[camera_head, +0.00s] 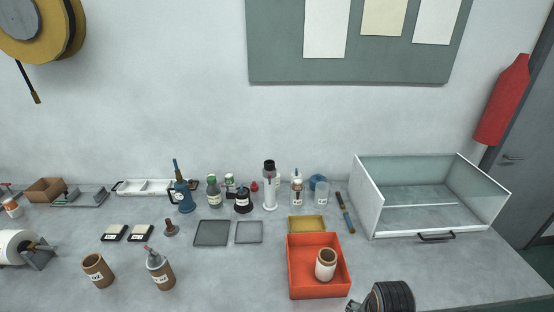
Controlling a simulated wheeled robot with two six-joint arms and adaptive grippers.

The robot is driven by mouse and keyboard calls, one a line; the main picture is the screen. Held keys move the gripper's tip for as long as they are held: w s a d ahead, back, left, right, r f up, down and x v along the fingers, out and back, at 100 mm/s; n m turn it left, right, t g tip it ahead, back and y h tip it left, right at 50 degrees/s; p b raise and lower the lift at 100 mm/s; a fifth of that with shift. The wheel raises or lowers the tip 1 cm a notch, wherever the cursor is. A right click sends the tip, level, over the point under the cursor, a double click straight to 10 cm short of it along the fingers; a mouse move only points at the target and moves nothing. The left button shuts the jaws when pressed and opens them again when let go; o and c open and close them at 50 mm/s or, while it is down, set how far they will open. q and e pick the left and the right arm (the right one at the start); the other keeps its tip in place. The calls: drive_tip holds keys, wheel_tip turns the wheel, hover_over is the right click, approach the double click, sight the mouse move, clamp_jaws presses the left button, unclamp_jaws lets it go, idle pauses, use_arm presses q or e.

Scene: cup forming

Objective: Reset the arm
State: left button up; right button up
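My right gripper (354,305) shows only partly at the bottom edge, just below the front right of the red-orange bin. A black ribbed part (392,296), apparently of my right arm, is beside it. The fingers are small and cut off by the frame, so I cannot tell whether they are open or shut. My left gripper is not in view. A white and brown cup-like jar (326,264) stands in the red-orange bin (302,292), apart from the gripper. A brown cup (98,270) and a brown bottle with a grey top (161,270) stand at the front left.
Bottles, including a blue one (183,197), line the back of the grey table (225,285). A clear-walled case (367,200) stands at the right. Two flat grey plates, a yellow tray (307,224) and a paper roll (16,245) also lie around. The front middle is clear.

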drive_tip(key=s+r+n+t, duration=0.1)
drive_tip(key=s+n+t, duration=0.1)
drive_tip(key=s+n, duration=0.65)
drive_tip(key=d+f+g+b, duration=0.25)
drive_tip(key=f+b, duration=0.45)
drive_tip(key=f, duration=2.5)
use_arm(q)
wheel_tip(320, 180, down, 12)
drive_tip(key=b, duration=0.5)
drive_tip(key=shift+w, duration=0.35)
use_arm(e)
drive_tip(key=s+d+f, duration=0.2)
drive_tip(key=s+f, duration=1.7)
drive_tip(key=f, duration=0.2)
drive_tip(key=shift+s+f, duration=0.2)
drive_tip(key=shift+f, duration=0.15)
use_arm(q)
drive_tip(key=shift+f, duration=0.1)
use_arm(e)
drive_tip(key=shift+n, duration=0.25)
